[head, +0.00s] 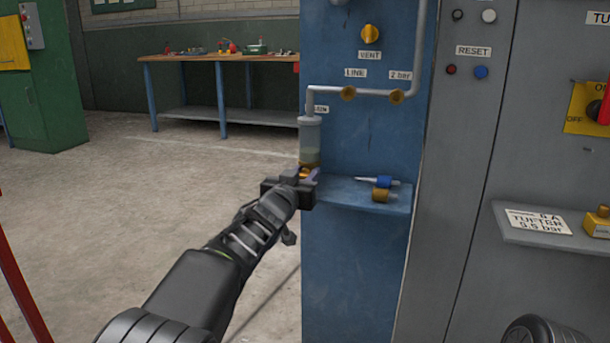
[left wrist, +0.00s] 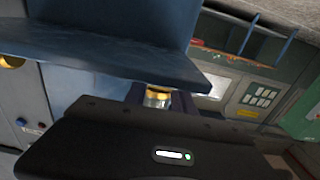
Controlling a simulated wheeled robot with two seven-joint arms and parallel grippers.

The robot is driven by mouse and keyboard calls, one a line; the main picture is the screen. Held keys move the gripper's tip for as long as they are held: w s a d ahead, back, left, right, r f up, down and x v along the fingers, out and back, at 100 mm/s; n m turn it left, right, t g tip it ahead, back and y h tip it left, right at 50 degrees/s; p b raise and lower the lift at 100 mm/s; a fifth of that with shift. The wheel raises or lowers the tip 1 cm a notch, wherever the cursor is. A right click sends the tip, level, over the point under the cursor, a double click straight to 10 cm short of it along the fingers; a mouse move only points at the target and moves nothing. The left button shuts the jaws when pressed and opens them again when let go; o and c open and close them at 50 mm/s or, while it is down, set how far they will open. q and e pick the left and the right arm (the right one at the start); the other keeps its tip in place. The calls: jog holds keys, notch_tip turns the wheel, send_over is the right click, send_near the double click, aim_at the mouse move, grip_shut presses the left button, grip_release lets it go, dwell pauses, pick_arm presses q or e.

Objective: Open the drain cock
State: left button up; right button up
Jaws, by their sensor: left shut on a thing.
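A clear cylindrical bowl (head: 310,137) hangs from the grey pipe on the left edge of the blue panel, with amber liquid low in it. My left gripper (head: 305,176) is at the bottom of this bowl, shut on a small brass-coloured drain cock (head: 306,171). In the left wrist view the brass piece (left wrist: 158,97) shows between the dark fingers, beyond the gripper body. The fingers hide most of the cock, so how far it is turned cannot be told. My right gripper is not in view.
A blue shelf (head: 340,194) beside the gripper holds a blue-and-silver tool (head: 384,182) and a brass fitting (head: 380,195). Yellow vent knob (head: 369,33) and two brass knobs sit above. A grey cabinet (head: 470,150) stands right. Floor at left is free up to a workbench (head: 222,60).

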pick_arm(q)
grip_shut()
jog(key=m, duration=0.4)
jog(key=shift+d, duration=0.1)
jog(key=o, duration=1.1)
grip_release()
